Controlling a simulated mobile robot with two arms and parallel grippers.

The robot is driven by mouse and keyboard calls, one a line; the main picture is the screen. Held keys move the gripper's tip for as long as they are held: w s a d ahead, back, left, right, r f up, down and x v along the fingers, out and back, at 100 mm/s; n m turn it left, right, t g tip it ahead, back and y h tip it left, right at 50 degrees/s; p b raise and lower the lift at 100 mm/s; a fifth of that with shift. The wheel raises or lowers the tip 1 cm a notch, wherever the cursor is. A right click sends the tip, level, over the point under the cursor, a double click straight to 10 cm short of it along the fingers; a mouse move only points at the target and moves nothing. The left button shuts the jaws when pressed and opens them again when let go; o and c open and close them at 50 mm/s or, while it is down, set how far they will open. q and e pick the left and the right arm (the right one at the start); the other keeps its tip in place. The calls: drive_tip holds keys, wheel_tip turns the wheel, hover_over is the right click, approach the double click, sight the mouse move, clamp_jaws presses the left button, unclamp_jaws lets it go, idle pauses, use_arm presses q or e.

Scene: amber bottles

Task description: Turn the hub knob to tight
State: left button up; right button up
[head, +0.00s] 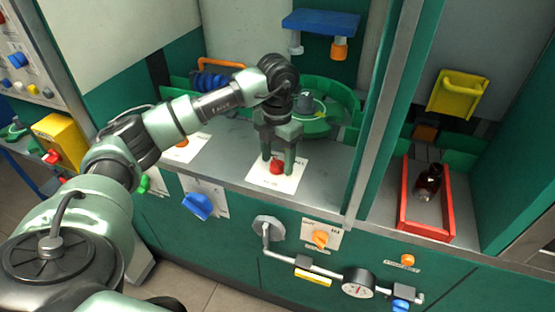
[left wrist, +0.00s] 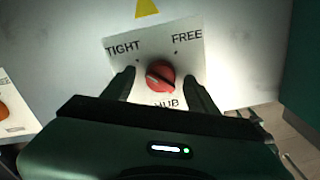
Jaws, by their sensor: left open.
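The hub knob (head: 277,167) is red and sits on a white label plate (head: 290,183) on the grey counter. In the left wrist view the knob (left wrist: 160,75) shows a pale pointer line, slanting from upper left to lower right. The plate (left wrist: 205,62) reads TIGHT at upper left, FREE at upper right and HUB below. My left gripper (head: 277,170) points down over the knob. Its open fingers (left wrist: 160,82) stand one on each side of the knob, with gaps visible. My right gripper is not in view.
A green round fixture (head: 325,110) stands behind the knob. An orange knob (head: 183,142) sits on a plate to the left. A red tray (head: 448,220) with an amber bottle (head: 428,183) is at right, beyond a green upright post (head: 385,110). Blue (head: 198,205) and orange (head: 320,238) knobs are on the front panel.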

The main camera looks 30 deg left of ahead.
sight(277, 161)
use_arm(q)
wheel_tip(277, 161, up, 7)
drive_tip(key=shift+r+b, duration=0.2)
drive_tip(key=shift+b, duration=0.6)
